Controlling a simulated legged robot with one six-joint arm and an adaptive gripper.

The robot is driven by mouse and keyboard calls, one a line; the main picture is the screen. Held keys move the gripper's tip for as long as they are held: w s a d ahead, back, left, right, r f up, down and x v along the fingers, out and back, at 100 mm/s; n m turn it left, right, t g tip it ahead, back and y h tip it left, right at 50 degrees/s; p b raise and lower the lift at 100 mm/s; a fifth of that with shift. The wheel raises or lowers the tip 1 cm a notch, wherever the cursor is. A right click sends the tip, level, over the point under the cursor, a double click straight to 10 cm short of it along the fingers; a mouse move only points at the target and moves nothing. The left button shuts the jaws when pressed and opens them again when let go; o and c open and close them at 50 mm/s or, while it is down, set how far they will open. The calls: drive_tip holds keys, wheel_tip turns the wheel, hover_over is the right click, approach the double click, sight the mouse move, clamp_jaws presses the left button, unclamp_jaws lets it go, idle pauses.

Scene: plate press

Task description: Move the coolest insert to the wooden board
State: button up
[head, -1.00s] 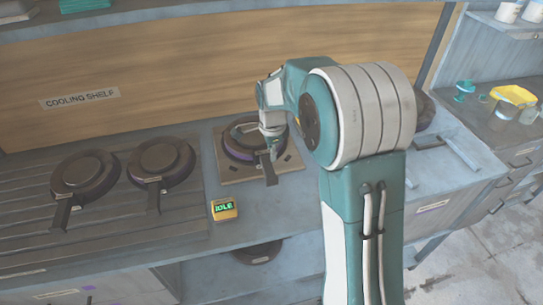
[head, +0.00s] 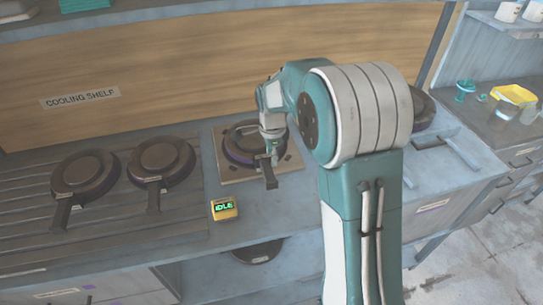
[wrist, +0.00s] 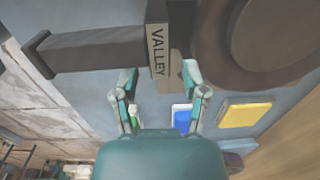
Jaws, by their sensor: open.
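Two dark round inserts with handles, one at far left (head: 84,176) and one beside it (head: 161,163), lie on the slatted cooling shelf (head: 25,215). A third dark insert (head: 238,146) lies on a light tan square board (head: 230,173), partly hidden by my gripper (head: 270,150). In the wrist view, a handle (wrist: 95,50) with a tag reading "VALLEY" (wrist: 158,50) crosses just ahead of my gripper (wrist: 159,76). Its two fingers are apart, one on each side of the tag, and not closed on it. The round body (wrist: 275,40) of that insert is at upper right.
A yellow box (head: 224,209) showing "IDLE" sits in front of the tan board. Another dark round piece (head: 423,110) is at right, partly behind my arm. One more (head: 257,251) lies below the counter. Cups and a yellow container (head: 514,95) stand far right.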

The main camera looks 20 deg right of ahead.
wheel_tip(320, 180, up, 11)
drive_tip(key=s+r+n+t, duration=0.1)
drive_tip(key=s+r+n, duration=0.35)
drive_tip(key=s, duration=0.25)
drive_tip(key=s+n+t, duration=0.4)
drive_tip(key=s+n, duration=0.9)
drive_tip(key=s, duration=0.7)
drive_tip(key=shift+s+r, duration=0.15)
drive_tip(key=shift+s, duration=0.15)
drive_tip(key=shift+n, duration=0.25)
